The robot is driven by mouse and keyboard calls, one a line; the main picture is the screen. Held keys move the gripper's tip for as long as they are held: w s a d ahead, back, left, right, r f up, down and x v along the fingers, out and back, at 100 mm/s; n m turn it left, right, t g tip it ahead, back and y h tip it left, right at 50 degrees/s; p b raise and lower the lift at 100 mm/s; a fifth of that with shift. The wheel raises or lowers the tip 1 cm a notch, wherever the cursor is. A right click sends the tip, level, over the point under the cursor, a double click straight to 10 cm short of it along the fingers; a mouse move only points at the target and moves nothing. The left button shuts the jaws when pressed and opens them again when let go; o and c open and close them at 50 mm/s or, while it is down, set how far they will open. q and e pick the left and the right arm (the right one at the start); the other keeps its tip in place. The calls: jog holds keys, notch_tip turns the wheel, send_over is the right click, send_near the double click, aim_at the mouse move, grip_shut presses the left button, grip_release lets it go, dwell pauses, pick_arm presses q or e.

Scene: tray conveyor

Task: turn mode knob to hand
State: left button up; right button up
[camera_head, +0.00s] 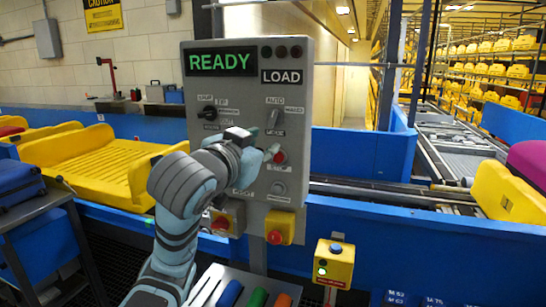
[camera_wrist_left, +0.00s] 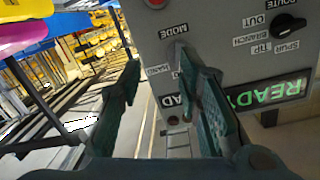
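The grey control panel (camera_head: 232,112) stands in the middle of the head view. The mode knob (camera_head: 273,119) is a grey lever on its right half, close to upright, with AUTO above, HAND to the right and MODE below. In the left wrist view, upside down, the mode knob (camera_wrist_left: 179,52) shows beside the right-hand finger, which seems to hide part of it. My left gripper (camera_head: 271,152) is in front of the panel, just below the knob in the head view. Its fingers (camera_wrist_left: 160,92) are spread with a gap between them; contact cannot be told. My right gripper is out of view.
A black route knob (camera_head: 208,112) is at the panel's left. A red button (camera_head: 279,156) sits below the mode knob, and a red-and-yellow emergency stop (camera_head: 278,230) lower. A yellow button box (camera_head: 333,263) stands at lower right. A yellow tray (camera_head: 100,165) is at left.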

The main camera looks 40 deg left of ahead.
aim_at(273, 115)
pick_arm(q)
jog(key=s+r, duration=0.4)
jog(key=shift+t+y, duration=0.4)
jog(key=x, duration=0.7)
jog(key=p+x, duration=0.1)
jog(key=x, duration=0.6)
jog(key=shift+w+a+f, duration=0.25)
jog(key=shift+a, duration=0.05)
jog(key=shift+c, duration=0.6)
jog(key=shift+w, duration=0.1)
grip_shut()
